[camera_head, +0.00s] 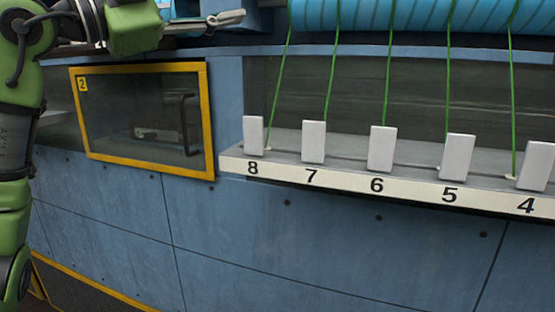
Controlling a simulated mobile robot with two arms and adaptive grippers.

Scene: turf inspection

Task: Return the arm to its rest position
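My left arm (20,100) is green and comes in from the left edge, bent with its forearm turned toward the top of the picture. My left gripper (226,20) is grey and points right, in front of the blue machine near the top edge. Its fingers are seen side-on and partly overlap, so I cannot tell whether they are open or shut. No object shows in them. My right arm and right gripper are not in view.
A yellow-framed window (140,163) marked 2 with a dark handle lies below my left gripper. To the right, a white numbered ledge (345,185) carries several upright white blocks. Green cords run up to a blue roller (420,16).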

